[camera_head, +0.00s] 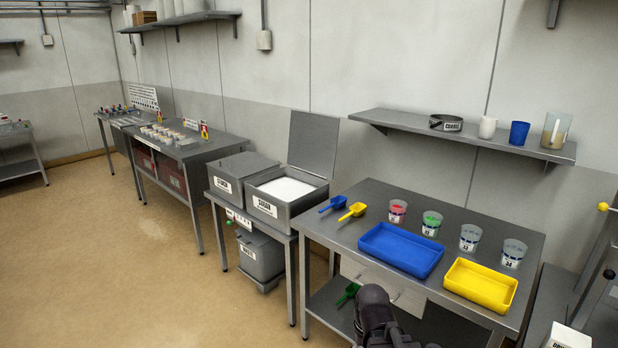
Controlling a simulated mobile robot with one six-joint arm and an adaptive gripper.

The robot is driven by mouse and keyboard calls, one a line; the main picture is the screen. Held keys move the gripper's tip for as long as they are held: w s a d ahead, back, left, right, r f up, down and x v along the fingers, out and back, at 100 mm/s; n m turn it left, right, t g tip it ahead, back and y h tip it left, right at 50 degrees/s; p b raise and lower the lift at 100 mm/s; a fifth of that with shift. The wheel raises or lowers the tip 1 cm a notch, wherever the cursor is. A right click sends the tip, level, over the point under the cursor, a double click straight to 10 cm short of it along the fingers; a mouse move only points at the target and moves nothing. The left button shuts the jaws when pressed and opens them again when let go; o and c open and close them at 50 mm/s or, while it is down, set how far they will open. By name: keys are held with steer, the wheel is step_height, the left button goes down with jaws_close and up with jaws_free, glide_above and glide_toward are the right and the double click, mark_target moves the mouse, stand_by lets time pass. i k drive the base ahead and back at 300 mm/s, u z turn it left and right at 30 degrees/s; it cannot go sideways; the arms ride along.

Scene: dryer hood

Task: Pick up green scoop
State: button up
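The green scoop (347,293) lies low at the front of the table, on its lower shelf (328,312) beneath the drawer front. It is small, and part of it may be hidden by a dark rounded part of my arm just to its right. My arm rises from the bottom edge of the picture in front of the table. The fingers of my gripper do not show.
On the tabletop (330,232) are a blue scoop (333,204), a yellow scoop (353,211), a blue tray (400,250), a yellow tray (480,284) and several cups. Left stands an open bin (285,207) of white material. A wall shelf (400,123) hangs behind.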

mark_target(351, 288)
steer(key=u, duration=0.1)
steer(key=i, duration=1.75)
steer(key=u, duration=0.1)
